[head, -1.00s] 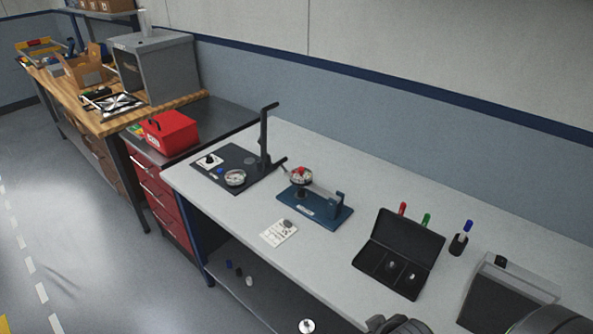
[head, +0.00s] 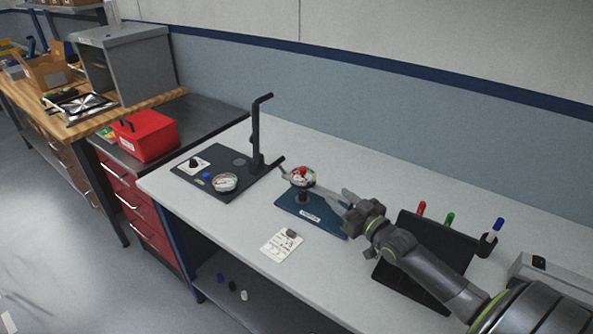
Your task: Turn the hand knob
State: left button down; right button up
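A small blue-based fixture (head: 301,213) stands on the light bench near the middle of the head view. A round metallic part with red on top (head: 301,176) sits on a post at its left end; I take this as the hand knob, though it is too small to be sure. My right gripper (head: 342,203) comes in from the lower right, over the fixture's right end, its fingers toward the round part. The fingers look parted, and I see nothing held. The gripper hides the fixture's right bracket. My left gripper is not in view.
A dark plate (head: 208,190) with a gauge and an upright post (head: 257,135) stands to the left. A white card (head: 283,246) lies in front. My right arm partly covers a black open case (head: 432,232).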

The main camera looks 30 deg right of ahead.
aim_at(305, 172)
jog(key=w+b, duration=0.2)
jog(key=w, duration=0.3)
jog(key=w+b, duration=0.3)
jog(key=w, duration=0.2)
jog(key=w+a+b, duration=0.1)
jog(key=w+b, duration=0.2)
jog(key=w, duration=0.2)
jog(key=shift+w+f, duration=0.3)
jog(key=shift+w, duration=0.65)
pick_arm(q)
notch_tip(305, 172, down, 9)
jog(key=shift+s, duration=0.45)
pick_arm(e)
jog(key=shift+a, duration=0.1)
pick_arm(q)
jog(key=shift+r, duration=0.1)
pick_arm(e)
jog(key=shift+r, duration=0.1)
grip_shut()
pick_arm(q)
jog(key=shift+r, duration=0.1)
